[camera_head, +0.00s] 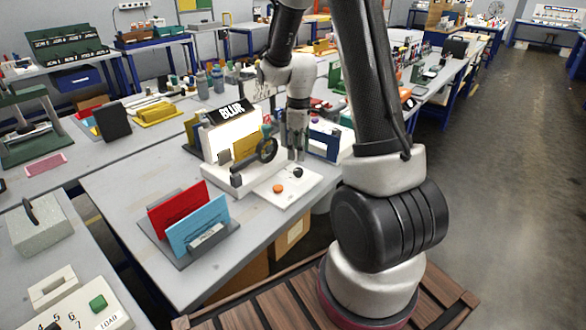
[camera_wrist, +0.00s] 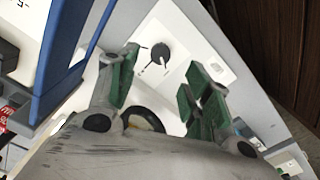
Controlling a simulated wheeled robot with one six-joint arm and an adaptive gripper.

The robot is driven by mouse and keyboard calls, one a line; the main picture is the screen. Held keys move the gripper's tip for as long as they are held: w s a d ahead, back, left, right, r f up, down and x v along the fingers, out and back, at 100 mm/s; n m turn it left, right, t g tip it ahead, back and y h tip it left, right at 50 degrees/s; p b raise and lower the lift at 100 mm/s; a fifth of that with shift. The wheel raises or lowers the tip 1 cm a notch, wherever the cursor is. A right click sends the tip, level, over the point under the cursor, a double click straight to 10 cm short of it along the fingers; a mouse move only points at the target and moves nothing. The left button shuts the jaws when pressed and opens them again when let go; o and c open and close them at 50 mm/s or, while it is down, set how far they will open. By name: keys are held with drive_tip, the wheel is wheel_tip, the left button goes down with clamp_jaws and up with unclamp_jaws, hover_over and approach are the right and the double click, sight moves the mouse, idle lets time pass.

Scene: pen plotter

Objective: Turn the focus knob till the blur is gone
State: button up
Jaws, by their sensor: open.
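A white device (camera_head: 222,143) with a black sign reading "BLUR" (camera_head: 232,110) stands on the grey bench. A black ring (camera_head: 267,149) is upright on its front. On the white plate before it sit a small black knob (camera_head: 297,172) and an orange button (camera_head: 278,188). My gripper (camera_head: 295,156) points down just above the knob, apart from it as far as I can tell. In the wrist view the open green-padded fingers (camera_wrist: 163,66) lie on either side of the black knob (camera_wrist: 160,52), with nothing held. I cannot read the knob's markings.
A red and a light blue panel stand in a grey holder (camera_head: 205,238) at the front of the bench. A blue-framed item (camera_head: 324,144) stands close right of my gripper. Bottles and tools crowd the bench behind.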

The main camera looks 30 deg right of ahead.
sight(299, 169)
wheel_tip(299, 169, down, 8)
drive_tip(key=shift+r, duration=0.1)
idle(0.4)
drive_tip(key=c, duration=1)
